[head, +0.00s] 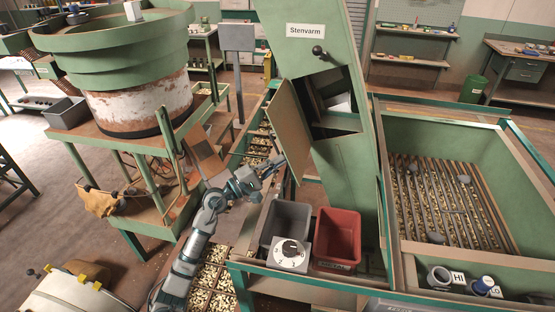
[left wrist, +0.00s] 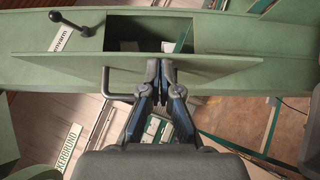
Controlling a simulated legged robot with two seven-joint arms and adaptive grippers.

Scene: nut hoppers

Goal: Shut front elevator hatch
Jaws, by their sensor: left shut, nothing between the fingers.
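My left gripper (head: 279,161) is shut and empty at the outer face of the hatch. In the left wrist view its fingertips (left wrist: 158,66) overlap the panel, right of the handle; I cannot tell whether they touch. My right gripper is not in view.
A black-knobbed lever (head: 319,51) sits above the opening. A grey bin (head: 287,222), a red bin (head: 338,236) and a white dial (head: 290,254) stand below. A green hopper (head: 451,143) is at right, and a round feeder (head: 130,80) at left.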

